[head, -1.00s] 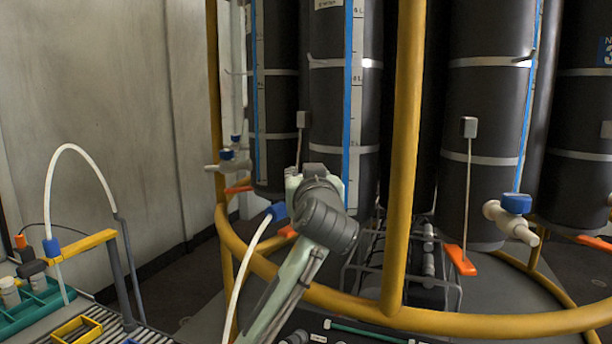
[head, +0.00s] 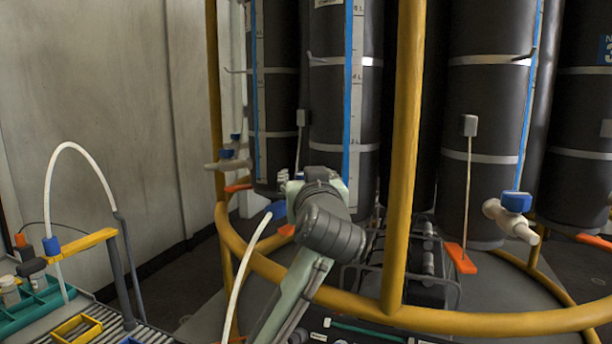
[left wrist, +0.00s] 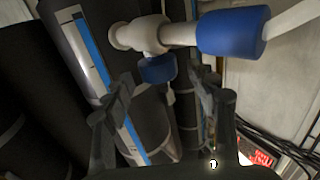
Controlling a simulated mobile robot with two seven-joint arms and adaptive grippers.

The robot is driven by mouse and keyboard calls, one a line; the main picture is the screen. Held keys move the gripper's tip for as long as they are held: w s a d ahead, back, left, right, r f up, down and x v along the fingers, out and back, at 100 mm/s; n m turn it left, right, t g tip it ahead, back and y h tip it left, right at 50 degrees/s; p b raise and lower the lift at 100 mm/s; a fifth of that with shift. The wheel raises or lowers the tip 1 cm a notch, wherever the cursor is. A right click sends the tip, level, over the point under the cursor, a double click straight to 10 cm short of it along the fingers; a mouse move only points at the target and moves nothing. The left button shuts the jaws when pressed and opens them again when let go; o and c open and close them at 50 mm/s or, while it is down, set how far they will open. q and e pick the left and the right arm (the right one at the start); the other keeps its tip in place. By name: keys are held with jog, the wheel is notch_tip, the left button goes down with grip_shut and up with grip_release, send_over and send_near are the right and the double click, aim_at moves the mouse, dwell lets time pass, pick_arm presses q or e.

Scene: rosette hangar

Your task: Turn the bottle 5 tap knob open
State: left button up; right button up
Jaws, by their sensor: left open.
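In the left wrist view a white tap (left wrist: 148,34) sticks out from a dark bottle with a blue level strip. Its small blue knob (left wrist: 158,70) lies between the fingers of my left gripper (left wrist: 163,82), near their tips. The fingers are open, with a gap visible on both sides of the knob. A larger blue connector (left wrist: 232,31) joins the tap to a pale hose. In the head view my wrist hides the tap and most of the gripper in front of this bottle (head: 330,105); only the blue connector (head: 276,208) shows. No bottle 5 number is readable. My right gripper is out of view.
A yellow upright post (head: 404,150) stands just right of my left arm, and a yellow ring rail (head: 460,324) curves around the bottles. Another blue-knobbed tap (head: 516,203) is at right, one at left (head: 228,154). A white hose (head: 240,275) hangs beside my arm.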

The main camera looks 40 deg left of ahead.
pick_arm(q)
jog(key=v, duration=0.9)
jog(key=shift+d, duration=0.15)
jog(key=shift+s, duration=0.1)
